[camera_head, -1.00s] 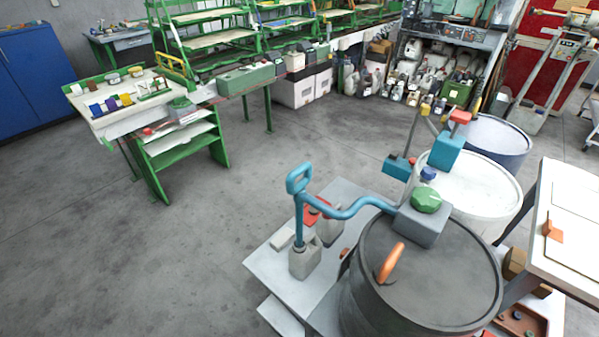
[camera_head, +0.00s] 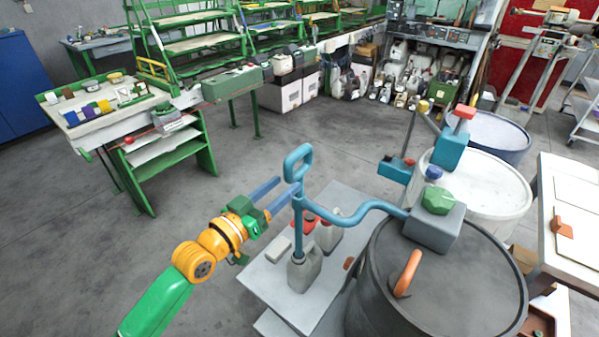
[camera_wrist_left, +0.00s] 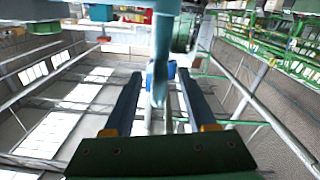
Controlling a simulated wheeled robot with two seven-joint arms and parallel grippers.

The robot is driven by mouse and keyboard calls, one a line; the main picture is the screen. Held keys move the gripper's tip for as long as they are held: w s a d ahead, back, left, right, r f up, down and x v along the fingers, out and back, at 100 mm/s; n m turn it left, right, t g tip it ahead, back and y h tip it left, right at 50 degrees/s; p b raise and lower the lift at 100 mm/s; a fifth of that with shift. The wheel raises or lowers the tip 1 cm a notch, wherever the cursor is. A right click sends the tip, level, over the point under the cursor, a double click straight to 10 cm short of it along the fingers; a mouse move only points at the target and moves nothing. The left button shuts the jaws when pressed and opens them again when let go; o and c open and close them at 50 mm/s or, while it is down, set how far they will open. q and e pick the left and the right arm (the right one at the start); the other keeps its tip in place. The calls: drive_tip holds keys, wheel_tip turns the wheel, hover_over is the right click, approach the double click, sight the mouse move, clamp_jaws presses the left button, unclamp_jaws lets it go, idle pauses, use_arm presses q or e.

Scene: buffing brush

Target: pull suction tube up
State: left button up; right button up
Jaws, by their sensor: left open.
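The suction tube (camera_head: 299,225) is blue, with a loop handle (camera_head: 298,163) at its top and a curved hose (camera_head: 350,216) to a grey box on a drum. Its lower end stands in a grey canister (camera_head: 304,270). My left gripper (camera_head: 286,188) is open beside the upright tube, just below the handle. In the left wrist view, the tube (camera_wrist_left: 161,60) appears between the two dark blue fingers, apart from both. Whether the fingertips reach past it is hard to tell. My right gripper is not in view.
The canister stands on a light platform (camera_head: 264,272) with red-topped containers behind it. A dark drum (camera_head: 455,290) with an orange handle (camera_head: 407,273) is close on the right. A green-framed workbench (camera_head: 150,125) is at the back left. Open floor lies between.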

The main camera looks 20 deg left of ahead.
sight(300, 170)
use_arm(q)
drive_tip(key=x, duration=0.7)
drive_tip(key=shift+f, duration=0.15)
drive_tip(key=shift+c, duration=0.3)
clamp_jaws()
idle(0.9)
